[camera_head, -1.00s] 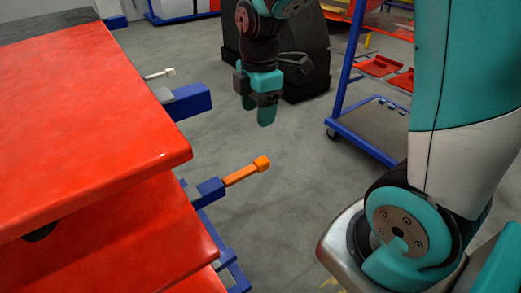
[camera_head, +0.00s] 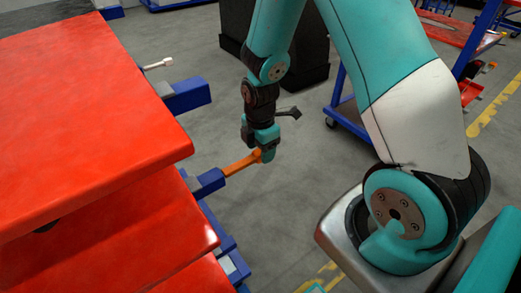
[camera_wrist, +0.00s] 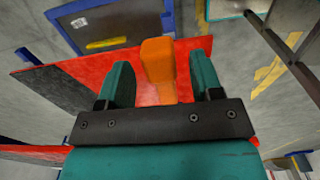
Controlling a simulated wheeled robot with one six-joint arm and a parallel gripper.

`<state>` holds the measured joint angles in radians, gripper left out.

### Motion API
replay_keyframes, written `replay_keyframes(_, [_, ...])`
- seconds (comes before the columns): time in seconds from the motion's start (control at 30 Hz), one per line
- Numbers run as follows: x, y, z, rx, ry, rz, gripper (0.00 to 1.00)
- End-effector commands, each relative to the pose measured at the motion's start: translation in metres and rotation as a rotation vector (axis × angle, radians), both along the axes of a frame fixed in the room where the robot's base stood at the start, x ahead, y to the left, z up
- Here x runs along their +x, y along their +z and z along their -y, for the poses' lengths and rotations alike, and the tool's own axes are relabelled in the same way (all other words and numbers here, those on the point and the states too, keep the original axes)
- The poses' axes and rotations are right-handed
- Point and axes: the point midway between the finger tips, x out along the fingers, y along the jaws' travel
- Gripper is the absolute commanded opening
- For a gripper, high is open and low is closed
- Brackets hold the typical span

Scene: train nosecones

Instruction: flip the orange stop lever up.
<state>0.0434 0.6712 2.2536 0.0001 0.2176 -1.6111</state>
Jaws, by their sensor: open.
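The orange stop lever (camera_head: 240,165) sticks out to the right from a blue bracket (camera_head: 208,183) on the rack's side, tilted slightly upward toward its tip. My gripper (camera_head: 266,155) is at the lever's free end. In the wrist view the lever (camera_wrist: 158,68) stands between the two teal fingers of my gripper (camera_wrist: 160,85), with a gap visible on each side. The fingers are open. The lever's tip is partly hidden by a finger in the head view.
Red nosecone panels (camera_head: 90,110) lie stacked at the left. Another blue bracket (camera_head: 188,95) with a pale-tipped lever (camera_head: 160,64) juts out above. A black block (camera_head: 300,45) and a blue-framed cart (camera_head: 350,115) stand behind. Grey floor is free between.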

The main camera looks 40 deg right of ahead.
Motion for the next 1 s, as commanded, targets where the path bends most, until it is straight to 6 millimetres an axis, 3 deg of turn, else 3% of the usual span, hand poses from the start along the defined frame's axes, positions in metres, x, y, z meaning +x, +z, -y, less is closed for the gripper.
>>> replay_keyframes(0.2, [0.0, -0.014, 0.0, 0.0, 0.0, 0.001, 0.6])
replay_keyframes(0.47, [0.0, -0.015, 0.0, 0.0, 0.0, 0.001, 0.6])
replay_keyframes(0.73, [0.0, -0.015, 0.0, 0.0, 0.0, 0.001, 0.0])
replay_keyframes(1.0, [0.0, 0.001, -0.004, -0.11, 0.007, -0.001, 0.0])
